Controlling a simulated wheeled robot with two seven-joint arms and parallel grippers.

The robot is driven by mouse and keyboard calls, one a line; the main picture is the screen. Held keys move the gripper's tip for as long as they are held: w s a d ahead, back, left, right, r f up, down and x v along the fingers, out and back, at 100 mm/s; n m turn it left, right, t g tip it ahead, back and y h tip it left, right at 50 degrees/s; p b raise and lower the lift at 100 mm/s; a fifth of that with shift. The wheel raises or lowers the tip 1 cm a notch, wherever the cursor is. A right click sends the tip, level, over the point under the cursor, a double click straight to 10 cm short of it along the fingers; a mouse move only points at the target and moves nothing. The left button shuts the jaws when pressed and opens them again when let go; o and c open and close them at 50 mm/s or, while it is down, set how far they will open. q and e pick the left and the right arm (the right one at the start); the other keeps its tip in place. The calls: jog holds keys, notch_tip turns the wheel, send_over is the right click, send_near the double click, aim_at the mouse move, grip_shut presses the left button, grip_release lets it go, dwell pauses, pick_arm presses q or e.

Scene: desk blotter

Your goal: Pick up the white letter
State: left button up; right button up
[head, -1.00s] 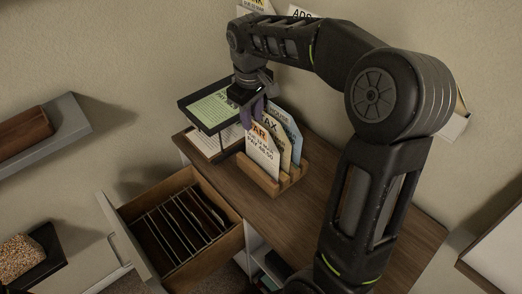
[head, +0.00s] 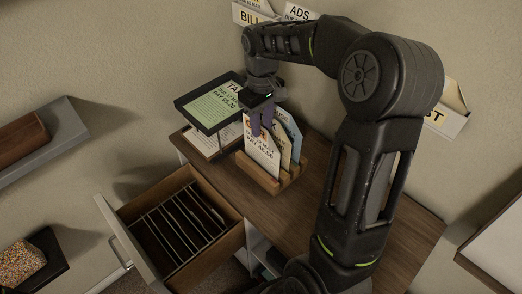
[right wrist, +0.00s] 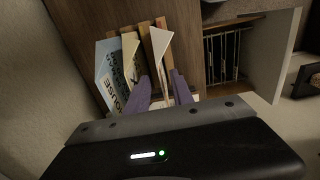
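The white letter (head: 262,158) stands in the front slot of the wooden letter holder (head: 262,178) on the desk. A cream letter (head: 284,148) and a blue letter (head: 294,138) stand behind it. In the right wrist view the white letter (right wrist: 162,48) rises between two purple fingers. My right gripper (head: 261,120) is at the top of the white letter, pointing down. The right wrist view shows its fingers (right wrist: 161,90) apart, one on each side of the letter; contact cannot be told. My left gripper is not in view.
A two-level tray (head: 181,104) with a green paper (head: 213,107) stands left of the holder. An open drawer (head: 228,243) with dividers juts out at the front. Wall pockets (head: 450,118) hang behind. The desk (head: 312,185) is clear right of the holder.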

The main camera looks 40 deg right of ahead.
aim_at(262, 138)
jog(key=shift+f, duration=0.2)
jog(key=shift+s+f+p, duration=0.1)
jog(key=shift+f+p, duration=0.55)
jog(key=shift+f, duration=1.95)
grip_shut()
